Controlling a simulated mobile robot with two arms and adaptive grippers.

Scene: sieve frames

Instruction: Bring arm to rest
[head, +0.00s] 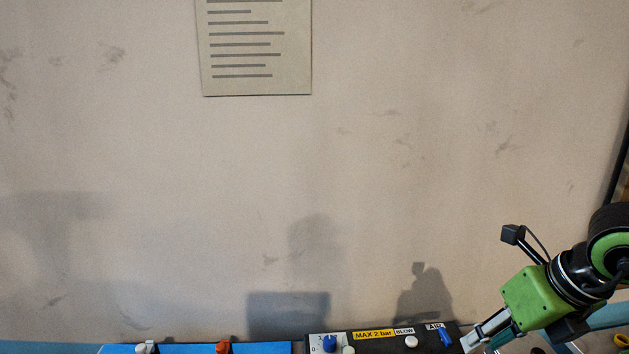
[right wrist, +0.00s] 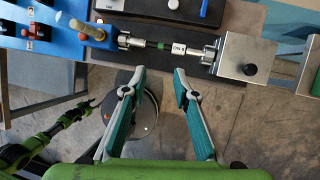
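My right gripper (head: 485,338) is at the lower right of the head view, with its green wrist body above it and its fingers pointing down and left, partly cut off by the frame edge. In the right wrist view the right gripper (right wrist: 157,72) has its two teal fingers spread apart with nothing between them. Its fingertips appear just short of the bench edge, over floor. A green and black arm, apparently my left one, shows at the left of the right wrist view; its gripper (right wrist: 84,108) is too small to read. The left arm is not in the head view.
A black control panel (head: 383,341) with a blue knob and yellow label, and a blue panel (head: 185,349), line the bottom. In the right wrist view a metal fixture (right wrist: 245,58) and a rod (right wrist: 160,44) lie along the bench. A sheet (head: 256,50) hangs on the bare wall.

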